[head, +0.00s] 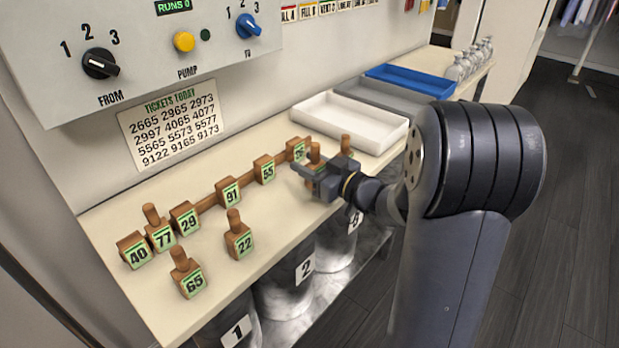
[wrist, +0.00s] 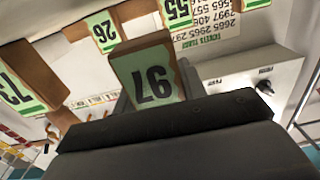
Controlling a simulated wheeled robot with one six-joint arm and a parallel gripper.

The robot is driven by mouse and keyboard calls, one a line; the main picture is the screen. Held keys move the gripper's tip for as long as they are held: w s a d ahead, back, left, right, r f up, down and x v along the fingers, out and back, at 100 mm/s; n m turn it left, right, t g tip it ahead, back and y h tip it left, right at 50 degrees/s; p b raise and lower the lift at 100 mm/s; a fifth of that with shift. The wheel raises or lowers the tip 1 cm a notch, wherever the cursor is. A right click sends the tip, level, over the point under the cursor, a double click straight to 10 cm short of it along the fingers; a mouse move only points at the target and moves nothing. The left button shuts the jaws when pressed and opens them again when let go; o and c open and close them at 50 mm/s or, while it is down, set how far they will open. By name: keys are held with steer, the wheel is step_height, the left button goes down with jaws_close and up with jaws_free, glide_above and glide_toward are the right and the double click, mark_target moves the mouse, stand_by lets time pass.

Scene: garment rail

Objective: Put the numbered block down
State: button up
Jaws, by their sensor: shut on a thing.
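My gripper (head: 308,172) is shut on a brown wooden block with a peg handle, at the right part of the bench, in front of the rail. In the wrist view the held block (wrist: 148,75) shows its green and white label; the number appears to be 97, turned over in the picture. In the head view its peg (head: 314,152) stands up at the fingers and its label is mostly hidden. I cannot tell whether its base touches the bench (head: 275,205).
A wooden rail holds blocks 40 (head: 134,252), 77, 29, 91 (head: 229,192), 55 (head: 264,169) and one more. Blocks 22 (head: 239,240) and 65 (head: 187,276) stand in front. Another block (head: 346,145) is close behind my gripper. A white tray (head: 350,122) lies beyond.

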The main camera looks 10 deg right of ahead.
steer(key=shift+f, duration=1.35)
steer(key=shift+f, duration=0.2)
steer(key=o, duration=1)
steer(key=shift+c, duration=0.2)
steer(key=shift+b, duration=0.3)
